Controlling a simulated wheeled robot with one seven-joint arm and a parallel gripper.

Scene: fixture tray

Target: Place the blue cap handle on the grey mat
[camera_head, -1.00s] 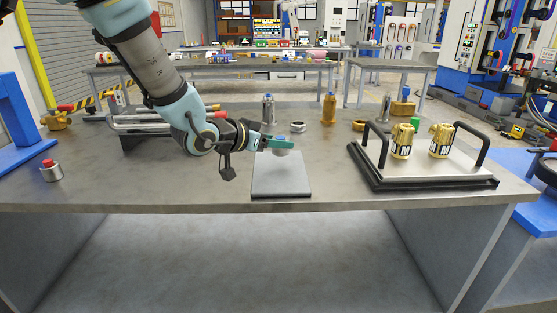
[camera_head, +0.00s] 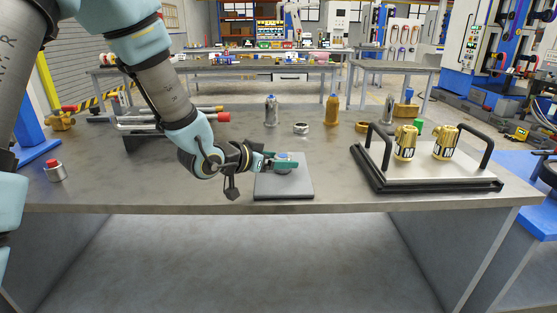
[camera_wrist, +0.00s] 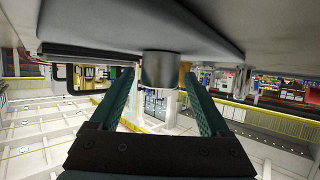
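The blue cap handle (camera_head: 283,156) is a short grey cylinder with a blue top. It stands upright on the grey mat (camera_head: 285,190), towards its far part, partly hidden by my fingers in the head view. In the wrist view, which is upside down, its grey body (camera_wrist: 161,69) meets the mat (camera_wrist: 215,38). My gripper (camera_head: 281,163) reaches in from the left, low over the mat. In the wrist view, my gripper's fingers (camera_wrist: 160,75) stand on both sides of the cylinder, with a small gap at each side.
A black-edged tray (camera_head: 430,188) with two black handles holds two gold cylinders (camera_head: 405,142) to the right. A silver bottle (camera_head: 271,111), a metal ring (camera_head: 301,129) and an orange bottle (camera_head: 332,109) stand behind the mat. A red-topped cylinder (camera_head: 56,171) stands far left.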

